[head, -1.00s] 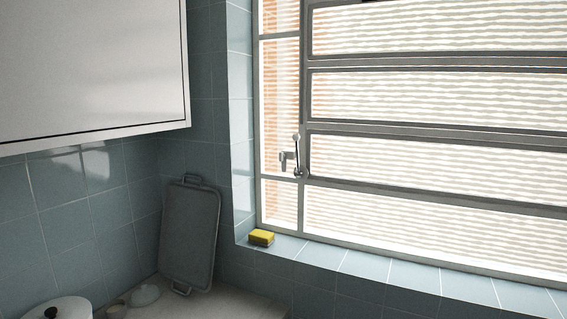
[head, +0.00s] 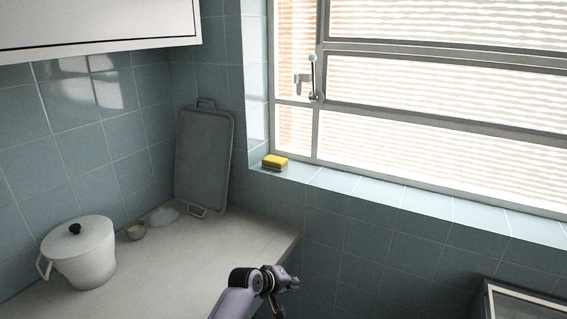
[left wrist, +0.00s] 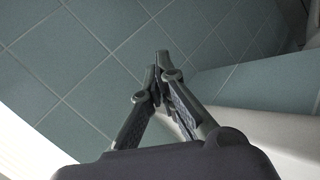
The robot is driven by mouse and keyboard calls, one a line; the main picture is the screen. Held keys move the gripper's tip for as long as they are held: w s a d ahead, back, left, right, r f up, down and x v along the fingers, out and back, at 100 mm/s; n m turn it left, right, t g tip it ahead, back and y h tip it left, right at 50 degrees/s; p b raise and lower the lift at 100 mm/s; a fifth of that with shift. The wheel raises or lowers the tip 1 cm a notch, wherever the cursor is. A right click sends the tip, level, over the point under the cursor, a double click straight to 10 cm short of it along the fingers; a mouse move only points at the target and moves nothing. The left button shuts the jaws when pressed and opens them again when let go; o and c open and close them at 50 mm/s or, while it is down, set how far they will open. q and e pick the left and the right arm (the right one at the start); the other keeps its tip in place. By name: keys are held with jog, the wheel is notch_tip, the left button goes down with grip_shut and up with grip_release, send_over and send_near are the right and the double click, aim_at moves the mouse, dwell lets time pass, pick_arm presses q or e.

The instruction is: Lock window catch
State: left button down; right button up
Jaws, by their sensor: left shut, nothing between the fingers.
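The window catch (head: 314,80) is a silver lever on the window's vertical frame bar, in the upper middle of the head view. Its handle points up from a pivot near its lower end, and a small bracket (head: 299,84) sits just left of it. The window (head: 420,105) has grey bars and bright panes. My left arm shows low in the head view, well below the catch and apart from it. My left gripper (left wrist: 158,72) is shut and empty in the left wrist view, with tiles behind it. My right gripper is out of view.
A yellow sponge (head: 274,161) lies on the tiled sill (head: 385,193) below the catch. The counter (head: 190,262) bears a white lidded pot (head: 82,255), small dishes and a grey tray (head: 203,160) leaning on the wall. A dark-topped unit (head: 525,305) stands lower right.

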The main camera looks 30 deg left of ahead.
pick_arm(q)
jog(key=w+r+n+t+h+b, duration=0.1)
jog(key=w+r+t, duration=0.1)
jog(key=r, duration=0.9)
jog(key=w+r+n+t+h, duration=0.1)
jog(key=w+r, duration=0.2)
jog(key=r, duration=0.8)
jog(key=s+d+r+t+h+b, duration=0.1)
jog(key=s+r, duration=0.4)
jog(key=r, duration=0.8)
jog(key=s+d+r+m+t+h+b, duration=0.1)
jog(key=s+r+h, duration=0.3)
jog(key=r, duration=1)
jog(key=shift+s+r, duration=0.15)
jog(key=shift+s, duration=0.4)
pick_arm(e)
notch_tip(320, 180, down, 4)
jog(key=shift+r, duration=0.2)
pick_arm(q)
jog(key=shift+a, duration=0.1)
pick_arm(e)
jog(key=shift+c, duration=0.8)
